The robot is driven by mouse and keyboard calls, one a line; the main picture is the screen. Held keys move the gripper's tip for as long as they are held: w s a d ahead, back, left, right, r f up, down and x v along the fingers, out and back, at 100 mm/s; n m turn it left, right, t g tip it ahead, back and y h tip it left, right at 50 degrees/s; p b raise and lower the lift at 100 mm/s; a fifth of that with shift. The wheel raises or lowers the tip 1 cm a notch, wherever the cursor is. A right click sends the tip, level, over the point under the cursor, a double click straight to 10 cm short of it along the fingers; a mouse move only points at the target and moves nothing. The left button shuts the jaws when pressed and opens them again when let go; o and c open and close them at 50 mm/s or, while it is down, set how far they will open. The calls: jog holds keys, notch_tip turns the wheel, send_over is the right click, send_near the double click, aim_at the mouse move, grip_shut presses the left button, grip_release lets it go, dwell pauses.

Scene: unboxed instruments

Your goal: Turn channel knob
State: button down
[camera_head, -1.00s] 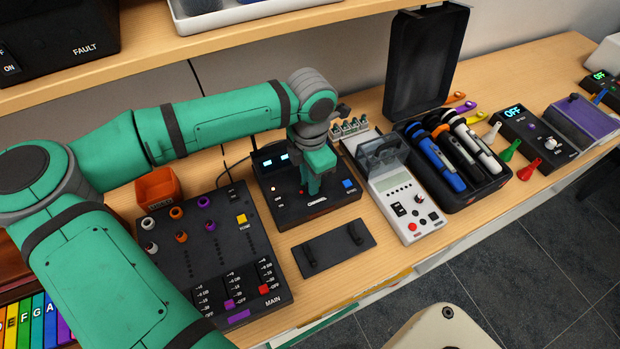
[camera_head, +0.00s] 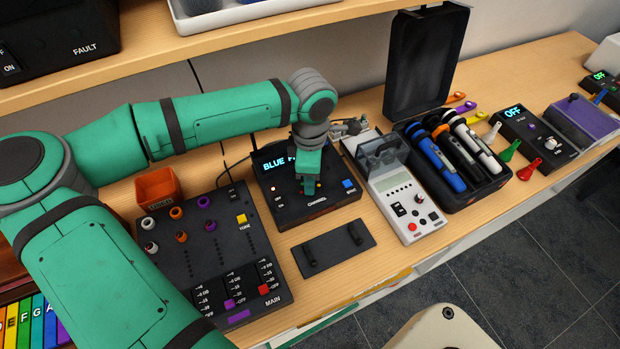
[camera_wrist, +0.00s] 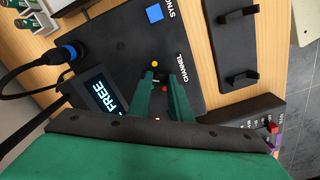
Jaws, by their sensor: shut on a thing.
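The black receiver box (camera_head: 335,200) with the CHANNEL label sits on the bench, and its lit screen (camera_head: 272,162) reads "BLUE F…" in the head view, partly covered by my arm. In the wrist view the screen (camera_wrist: 112,97) shows "FREE". My gripper (camera_head: 310,190) points down onto the box's top just behind the CHANNEL label. In the wrist view my gripper's two green fingers (camera_wrist: 161,80) are close together beside that label, shut on the channel knob, which is mostly hidden between them. A yellow dot and a red dot show near the fingertips.
A blue SYNC button (camera_head: 348,183) is right of my gripper. A mixer (camera_head: 190,260) stands to the left, a black plate with two posts (camera_head: 335,250) in front, and a white tester (camera_head: 405,200) with a microphone case (camera_head: 500,180) to the right. An orange bin (camera_head: 157,187) is behind the mixer.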

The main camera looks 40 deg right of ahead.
dwell(0.4)
jog(key=c, duration=1.6)
grip_release()
jog(key=shift+r, duration=0.15)
notch_tip(320, 180, up, 11)
jog(key=shift+f, duration=0.2)
jog(key=shift+s, duration=0.15)
